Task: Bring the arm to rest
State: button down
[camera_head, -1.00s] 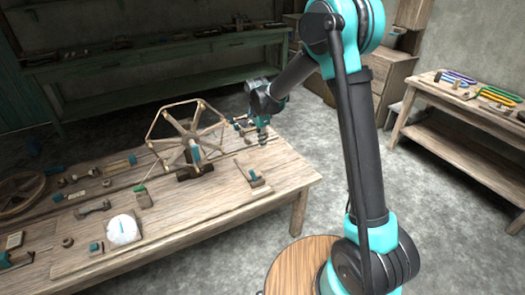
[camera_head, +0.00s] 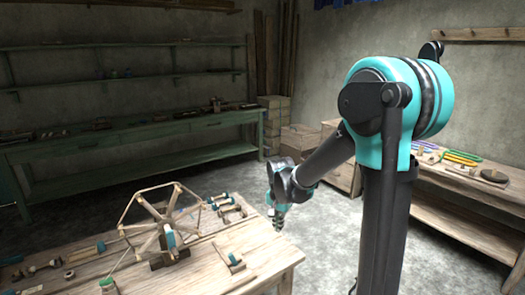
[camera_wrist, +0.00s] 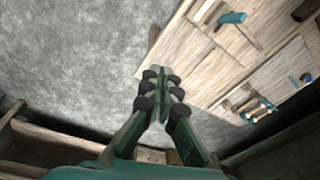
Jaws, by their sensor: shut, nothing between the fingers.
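My gripper (camera_head: 278,223) hangs from my bent arm, pointing down, near the back right corner of the wooden worktable (camera_head: 262,258). In the wrist view its two dark-padded green fingers (camera_wrist: 162,88) are together with nothing between them.
A spoked wooden wheel (camera_head: 165,228) stands on the worktable, left of my gripper. Small wooden parts with teal ends (camera_head: 228,208) lie between them. A bench with coloured tools (camera_head: 455,215) is at the right. Green shelving (camera_head: 130,140) lines the back wall. Open floor lies between.

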jog(key=s+d+f+n+t, duration=0.1)
jog(key=s+d+f+n, duration=0.15)
jog(key=s+d, duration=0.6)
jog(key=s+d+f+n+t, duration=0.1)
jog(key=s+d+n, duration=0.35)
jog(key=s, duration=0.65)
jog(key=w+a+r+m+g, duration=0.1)
jog(key=w+a+m, duration=0.3)
jog(key=w+a, duration=0.65)
jog(key=w+a+m+g, duration=0.2)
jog(key=w+a+m, duration=0.2)
jog(key=w+a, duration=0.65)
jog(key=w+a+f+m, duration=0.3)
jog(key=w+a+f, duration=0.1)
jog(key=w+a, duration=0.2)
jog(key=shift+h, duration=0.3)
jog(key=shift+s+a+f, duration=0.25)
jog(key=shift+a+f, duration=0.25)
jog(key=shift+f, duration=1.35)
jog(key=shift+s+a+f, duration=0.2)
jog(key=shift+a+f, duration=0.3)
jog(key=shift+f, duration=1.4)
jog(key=shift+s+a+f, duration=0.25)
jog(key=shift+a+f, duration=0.25)
jog(key=shift+f, duration=1.35)
